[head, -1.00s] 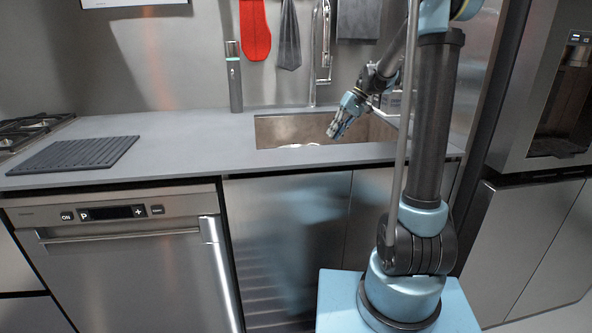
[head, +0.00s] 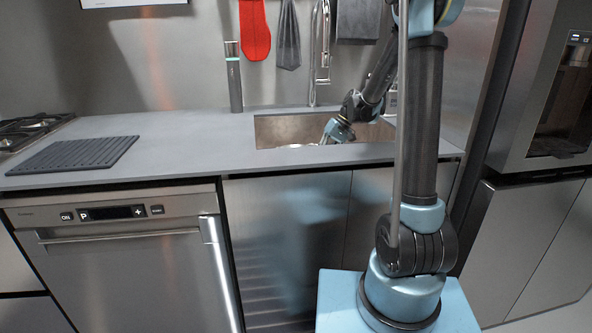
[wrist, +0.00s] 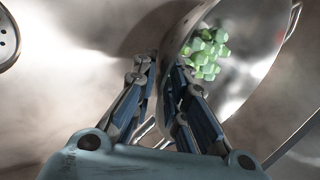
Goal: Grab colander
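The colander (wrist: 240,85) is a shiny metal bowl at the right of the wrist view, with green pieces (wrist: 205,53) inside. It sits low in the sink (head: 285,130), mostly hidden behind the counter edge in the head view. My gripper (wrist: 163,65) is open, its two fingers apart, at the colander's left side. The near rim and wall run between or just beneath the fingers; contact cannot be told. In the head view my gripper (head: 337,131) points down into the sink, its fingertips hidden by the front edge.
The faucet (head: 320,60) stands behind the sink. A grey bottle-like device (head: 234,80) stands left of it. A ribbed dark mat (head: 75,155) lies on the left counter; the counter between is clear.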

